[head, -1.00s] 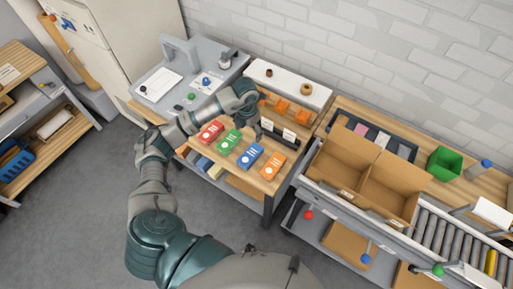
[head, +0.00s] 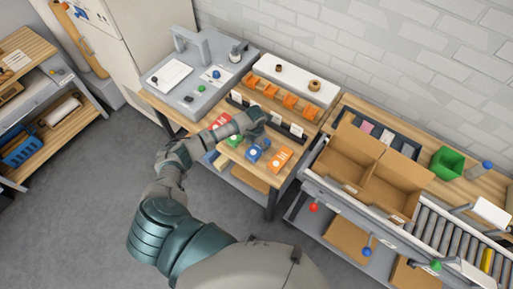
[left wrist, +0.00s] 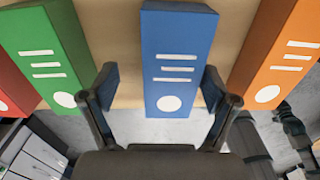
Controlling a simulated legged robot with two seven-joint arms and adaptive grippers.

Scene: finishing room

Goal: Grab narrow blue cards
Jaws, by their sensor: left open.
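The narrow blue cards show as a blue block with white stripes and a white dot, lying on the wooden table in the head view (head: 262,143), partly hidden by my left gripper. In the left wrist view the blue cards (left wrist: 178,55) lie between the two fingers of my left gripper (left wrist: 160,92). The fingers are open, one on each side of the blue block's near end; I cannot tell if they touch it. In the head view my left gripper (head: 257,150) is over the blue cards. My right gripper is not in view.
Green cards (left wrist: 45,50) lie left of the blue ones and orange cards (left wrist: 283,55) right, with gaps between. Red cards (head: 219,121) lie farther left. Orange holders (head: 270,91) stand behind. An open cardboard box (head: 345,158) is on the right.

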